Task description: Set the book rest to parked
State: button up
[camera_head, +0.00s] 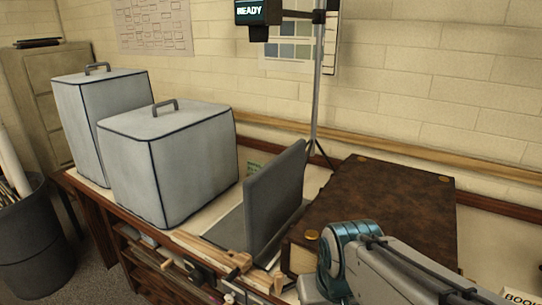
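A dark grey upright panel (274,199) rises from a flat grey base (224,230) on the bench, at the middle of the head view. It looks like the book rest, but no readable label confirms this. The panel stands steeply, tilted slightly. A large brown book-like block (385,205) with brass-coloured corner studs lies flat just to its right. My arm comes in from the bottom right, its teal joint in front of the block. My gripper is not visible, so its state and any hold are hidden.
Two grey covered boxes (172,165) (92,88) with top handles fill the bench's left. A stand pole (317,90) behind carries a display (257,12) reading "READY". Wooden parts (233,264) line the front edge. A partly cut-off "BOOK" label (520,298) sits bottom right. A dark bin (38,235) stands left.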

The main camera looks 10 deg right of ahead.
aim_at(272, 195)
jog(key=k, duration=1.2)
jog(key=u, duration=0.8)
jog(key=i, duration=1.7)
jog(key=z, duration=0.9)
